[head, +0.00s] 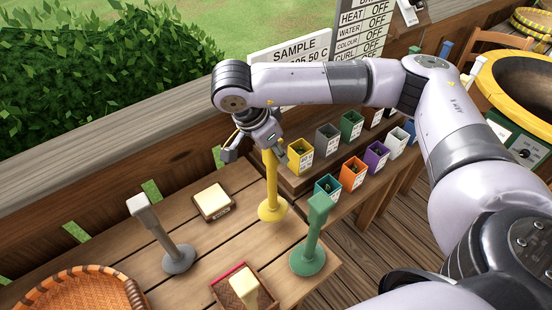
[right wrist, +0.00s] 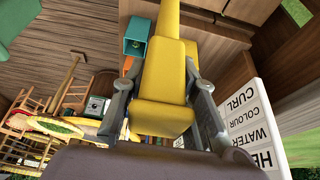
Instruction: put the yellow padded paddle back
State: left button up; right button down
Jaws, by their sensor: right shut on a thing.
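The yellow padded paddle (head: 271,185) is upright, with its round foot over the wooden table. I cannot tell whether the foot touches the table. My right gripper (head: 259,150) is above it, pointing down, and shut on its top end. In the right wrist view, the yellow padded head (right wrist: 163,90) sits between the two grey fingers, and its shaft runs away from the gripper. A grey paddle (head: 168,238) and a green paddle (head: 311,238) stand upright on the table on either side. My left gripper is not in view.
A wooden block with a cream top (head: 212,202), a wicker basket (head: 80,290) and a box with a cream block (head: 225,290) are on the table. Coloured bins, including an orange one (head: 352,173), stand at the right. A sample sign (head: 290,52) stands behind.

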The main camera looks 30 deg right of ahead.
aim_at(272, 182)
jog(key=shift+f+p, duration=0.45)
jog(key=shift+f, duration=1.55)
jog(key=c, duration=1.3)
grip_release()
jog(key=shift+s, duration=0.1)
